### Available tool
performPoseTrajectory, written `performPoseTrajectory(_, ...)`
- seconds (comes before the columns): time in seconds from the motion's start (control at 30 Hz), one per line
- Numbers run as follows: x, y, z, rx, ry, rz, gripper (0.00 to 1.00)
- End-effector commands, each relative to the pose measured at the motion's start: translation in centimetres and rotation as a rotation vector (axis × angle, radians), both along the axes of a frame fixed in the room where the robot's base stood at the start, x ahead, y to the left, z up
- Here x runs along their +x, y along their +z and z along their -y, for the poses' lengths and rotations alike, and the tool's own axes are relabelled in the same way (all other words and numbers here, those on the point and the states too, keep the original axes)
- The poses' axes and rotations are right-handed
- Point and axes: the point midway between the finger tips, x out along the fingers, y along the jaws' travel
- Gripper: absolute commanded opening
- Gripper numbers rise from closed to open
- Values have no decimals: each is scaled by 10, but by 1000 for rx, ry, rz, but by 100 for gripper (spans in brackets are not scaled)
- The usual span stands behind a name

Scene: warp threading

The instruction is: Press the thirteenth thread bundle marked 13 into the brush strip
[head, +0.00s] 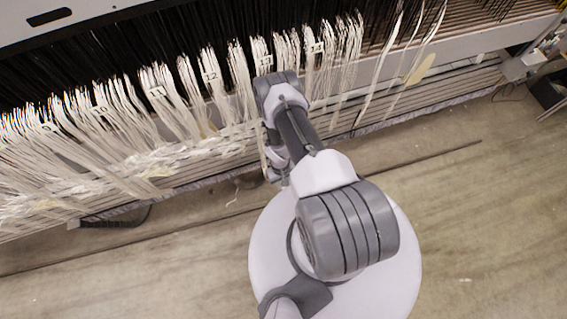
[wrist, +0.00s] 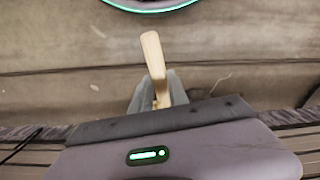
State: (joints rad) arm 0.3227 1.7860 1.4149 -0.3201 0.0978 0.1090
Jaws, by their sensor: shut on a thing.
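The bundle marked 13 (head: 264,59) is a pale thread bundle at the black brush strip (head: 238,70), at upper middle in the head view. My arm passes just in front and hides the bundle's lower part. I cannot tell how deep its threads sit in the bristles. In the wrist view my gripper (wrist: 158,93) is shut on a pale wooden handle (wrist: 153,55), which sticks up past the grey fingers. The handle's other end is hidden. In the head view the fingers and tool are hidden or too small to tell, so their contact with bundle 13 is unclear.
The bundle marked 12 (head: 210,79) stands left of 13, and the bundle marked 14 (head: 317,48) right of it. Loose white threads hang over the ribbed beam (head: 345,118). A cream patch (head: 420,70) lies at right. The concrete floor (head: 470,210) is largely clear.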

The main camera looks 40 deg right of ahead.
Motion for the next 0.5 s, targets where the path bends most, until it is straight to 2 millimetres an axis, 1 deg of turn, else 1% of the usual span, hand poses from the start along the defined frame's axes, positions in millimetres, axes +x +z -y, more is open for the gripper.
performPoseTrajectory(0.5,12,0,3,0,0,0,0)
